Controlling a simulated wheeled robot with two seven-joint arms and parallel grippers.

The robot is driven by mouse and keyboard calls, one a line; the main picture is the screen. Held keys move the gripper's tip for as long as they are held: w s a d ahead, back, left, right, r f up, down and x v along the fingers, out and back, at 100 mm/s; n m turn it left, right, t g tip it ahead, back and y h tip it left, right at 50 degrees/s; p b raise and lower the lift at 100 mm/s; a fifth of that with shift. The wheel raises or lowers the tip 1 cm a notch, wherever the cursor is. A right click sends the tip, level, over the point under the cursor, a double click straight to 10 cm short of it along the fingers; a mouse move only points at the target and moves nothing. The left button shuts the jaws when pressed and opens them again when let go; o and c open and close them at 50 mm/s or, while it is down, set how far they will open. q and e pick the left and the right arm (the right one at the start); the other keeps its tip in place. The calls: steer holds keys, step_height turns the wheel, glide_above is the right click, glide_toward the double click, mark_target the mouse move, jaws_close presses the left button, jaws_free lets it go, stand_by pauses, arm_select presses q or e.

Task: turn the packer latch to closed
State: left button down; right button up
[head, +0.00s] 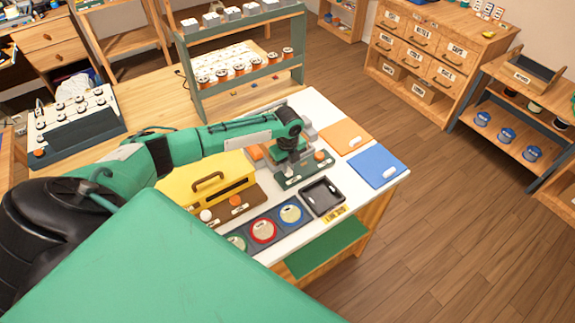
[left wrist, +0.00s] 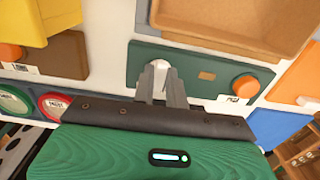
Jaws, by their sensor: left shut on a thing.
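A dark green panel (left wrist: 205,62) lies on the white worktop. It has a white knob (left wrist: 160,68) at its left part and an orange knob (left wrist: 246,86) at its right end. The same panel (head: 300,178) shows in the head view beneath my left gripper. My left gripper (left wrist: 161,77) is shut on the white knob, its fingers at either side of it. The fingers hide part of the knob, and I cannot read its setting or tell for certain that it is the packer latch. My right gripper is not in view.
A yellow box (head: 207,183) with a handle stands left of the panel. A black tray (head: 322,197) and round coloured discs (head: 263,230) lie in front. An orange board (head: 346,136) and a blue board (head: 377,165) lie to the right. A brown bin (left wrist: 235,20) overhangs the panel's far side.

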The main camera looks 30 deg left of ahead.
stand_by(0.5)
arm_select(q)
steer(key=c, duration=1.4)
jaws_free()
steer(key=shift+c, duration=0.2)
steer(key=shift+r, duration=0.1)
step_height(320, 180, up, 14)
steer(key=b, duration=0.3)
steer(key=shift+f, duration=0.3)
